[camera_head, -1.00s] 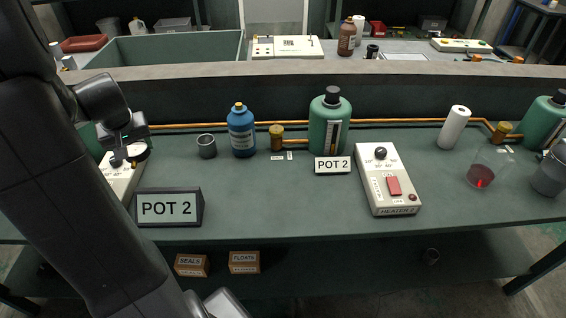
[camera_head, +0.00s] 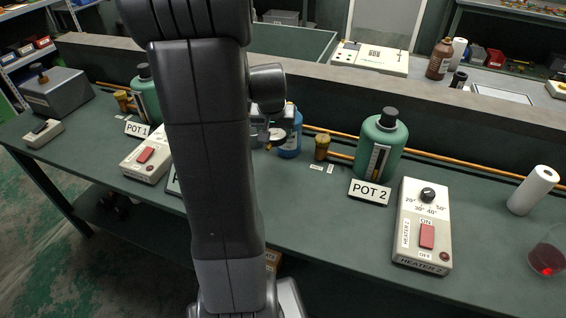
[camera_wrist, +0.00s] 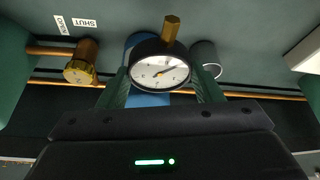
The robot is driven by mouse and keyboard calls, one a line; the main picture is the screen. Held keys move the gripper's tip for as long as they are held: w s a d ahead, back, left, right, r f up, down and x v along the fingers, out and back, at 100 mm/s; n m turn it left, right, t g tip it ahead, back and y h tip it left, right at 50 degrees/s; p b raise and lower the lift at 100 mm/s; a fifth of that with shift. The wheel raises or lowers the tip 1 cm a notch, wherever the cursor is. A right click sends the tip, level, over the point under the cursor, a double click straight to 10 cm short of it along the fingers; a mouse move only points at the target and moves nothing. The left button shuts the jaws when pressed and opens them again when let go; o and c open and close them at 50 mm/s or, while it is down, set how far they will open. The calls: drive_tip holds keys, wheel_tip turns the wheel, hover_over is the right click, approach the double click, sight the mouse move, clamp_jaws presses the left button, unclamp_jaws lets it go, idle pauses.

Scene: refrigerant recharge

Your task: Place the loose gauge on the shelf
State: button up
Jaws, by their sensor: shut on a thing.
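My gripper (camera_wrist: 160,88) is shut on the loose gauge (camera_wrist: 160,73), a round white dial in a black case with a brass stem. The dial faces the wrist camera and the stem points up in that view. In the head view the gauge (camera_head: 277,134) shows beside my arm, in front of the blue bottle (camera_head: 291,135), and my gripper (camera_head: 268,128) is partly hidden. It appears to be held above the bench. A shelf rack (camera_head: 27,58) with bins stands at the far left. A dark lower shelf (camera_head: 150,222) runs under the bench, mostly hidden.
Green POT 2 (camera_head: 380,140), its sign (camera_head: 369,192) and HEATER 2 (camera_head: 423,225) stand on the bench right of my arm. A brass valve (camera_wrist: 82,65) and a grey cup (camera_wrist: 207,55) are near the gauge in the wrist view. HEATER 1 (camera_head: 147,155) is on the left.

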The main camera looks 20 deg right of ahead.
wheel_tip(320, 180, down, 11)
drive_tip(key=shift+r+b, duration=0.1)
drive_tip(key=shift+b, duration=0.4)
drive_tip(key=shift+f, duration=0.2)
drive_tip(key=o, duration=1.1)
drive_tip(key=shift+c, duration=0.2)
drive_tip(key=shift+r, duration=0.15)
